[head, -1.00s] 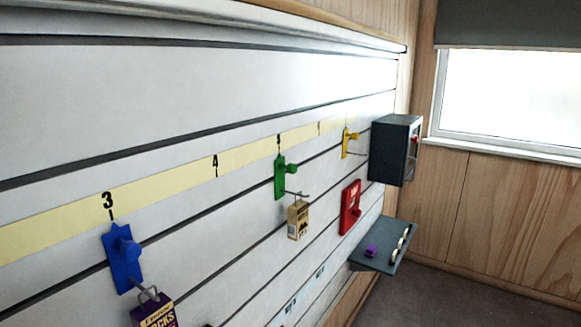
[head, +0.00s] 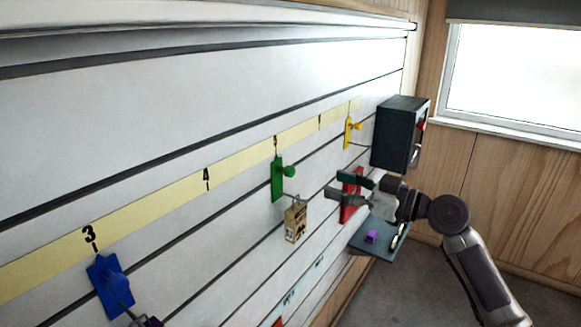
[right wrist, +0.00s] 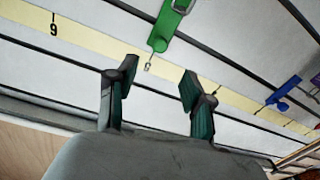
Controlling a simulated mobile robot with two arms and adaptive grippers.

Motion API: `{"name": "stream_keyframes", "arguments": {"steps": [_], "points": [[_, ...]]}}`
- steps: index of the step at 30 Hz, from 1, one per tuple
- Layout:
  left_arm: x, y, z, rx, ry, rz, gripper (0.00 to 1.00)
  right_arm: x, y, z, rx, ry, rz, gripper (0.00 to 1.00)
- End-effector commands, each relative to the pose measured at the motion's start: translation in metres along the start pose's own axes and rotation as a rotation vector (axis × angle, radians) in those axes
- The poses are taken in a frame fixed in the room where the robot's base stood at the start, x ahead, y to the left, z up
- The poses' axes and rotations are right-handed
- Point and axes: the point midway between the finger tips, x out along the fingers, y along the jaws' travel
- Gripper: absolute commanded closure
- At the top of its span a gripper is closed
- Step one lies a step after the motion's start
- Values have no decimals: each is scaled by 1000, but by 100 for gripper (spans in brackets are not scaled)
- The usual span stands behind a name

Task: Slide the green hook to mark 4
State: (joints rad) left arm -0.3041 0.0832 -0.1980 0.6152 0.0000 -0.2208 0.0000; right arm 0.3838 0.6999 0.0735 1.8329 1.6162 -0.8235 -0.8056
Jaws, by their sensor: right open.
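The green hook (head: 277,178) hangs on the slatted white wall just below mark 5 of the yellow scale strip (head: 240,159). It has a round green knob (head: 290,171) and carries a tan package on its prong. Mark 4 (head: 206,176) is to its left. My right gripper (head: 342,186) is open and empty, to the right of the green hook and apart from it. In the right wrist view the green hook (right wrist: 166,26) shows beyond the open fingers (right wrist: 158,84). My left gripper is not in view.
The blue hook (head: 110,287) sits below mark 3. A yellow hook (head: 348,133), a red holder (head: 349,205) partly behind my gripper, a dark box (head: 394,132) and a shelf with a purple item (head: 371,237) are at the right. The stretch between the blue and green hooks is clear.

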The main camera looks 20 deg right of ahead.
Motion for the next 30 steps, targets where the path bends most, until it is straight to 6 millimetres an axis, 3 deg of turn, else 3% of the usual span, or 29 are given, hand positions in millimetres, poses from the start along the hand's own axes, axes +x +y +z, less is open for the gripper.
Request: {"name": "stream_keyframes", "arguments": {"steps": [6,15,21,30], "points": [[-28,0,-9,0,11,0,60,44,1,-7,5,2,-1,48],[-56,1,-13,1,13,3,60,103,1,-4,5,-1,2,48],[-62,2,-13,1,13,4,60,122,1,-1,3,-1,3,48],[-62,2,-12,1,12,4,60,126,1,2,3,-2,3,48]]}}
